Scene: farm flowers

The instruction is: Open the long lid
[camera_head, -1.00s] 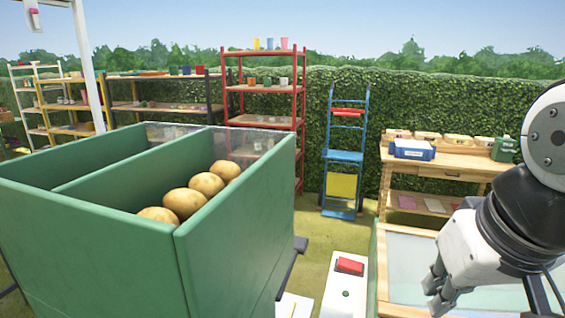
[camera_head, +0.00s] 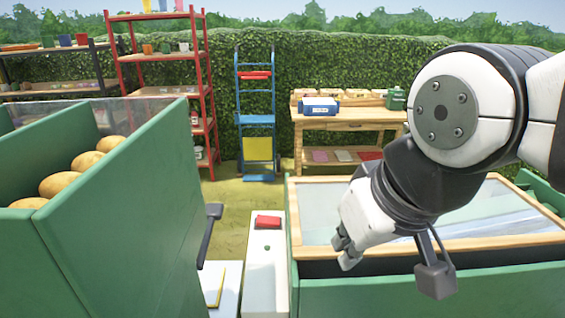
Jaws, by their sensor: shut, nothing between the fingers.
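The long lid (camera_head: 322,204) is a clear panel in a pale wooden frame. It lies over a green box (camera_head: 420,300) at the right in the head camera view. A dark gap shows between the lid's front edge and the box's front wall. My gripper (camera_head: 345,254) is shut and empty, pointing down at the lid's front edge, left of its middle. I cannot tell whether the fingertips touch the frame. My arm hides part of the lid's middle and far edge.
A tall green bin (camera_head: 130,210) with several potatoes (camera_head: 85,161) stands at the left. A white box with a red button (camera_head: 267,222) stands between bin and lidded box. A blue hand truck (camera_head: 256,120) and a wooden workbench (camera_head: 350,128) stand behind, by the hedge.

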